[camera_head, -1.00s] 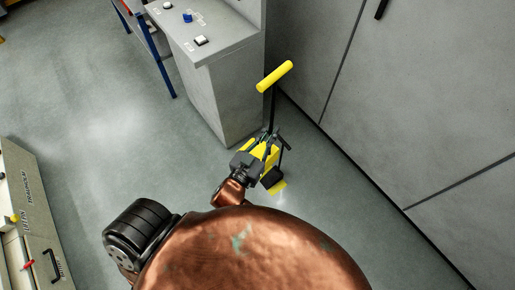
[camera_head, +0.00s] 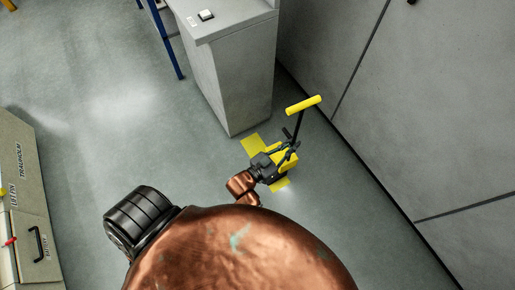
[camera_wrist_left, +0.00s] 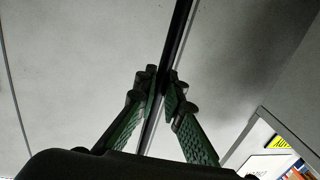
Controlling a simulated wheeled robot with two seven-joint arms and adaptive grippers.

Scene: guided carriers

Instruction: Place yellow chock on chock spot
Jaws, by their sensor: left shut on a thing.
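The yellow chock (camera_head: 289,163) is in the middle of the head view, with a dark post and a yellow bar handle (camera_head: 304,105) on top. My left gripper (camera_head: 291,151) is shut on the chock at its dark post, below the handle. The yellow chock spot (camera_head: 252,145) is a flat floor marking, partly hidden by the chock and gripper. The chock stands over its right part; whether it touches the floor cannot be told. In the left wrist view the gripper (camera_wrist_left: 163,80) shows its fingers close together. My right gripper is out of view.
A grey console (camera_head: 235,85) stands just behind the spot. A grey wall of panels (camera_head: 400,110) rises on the right. A carrier or cabinet (camera_head: 30,210) is at the left edge. The floor between is clear.

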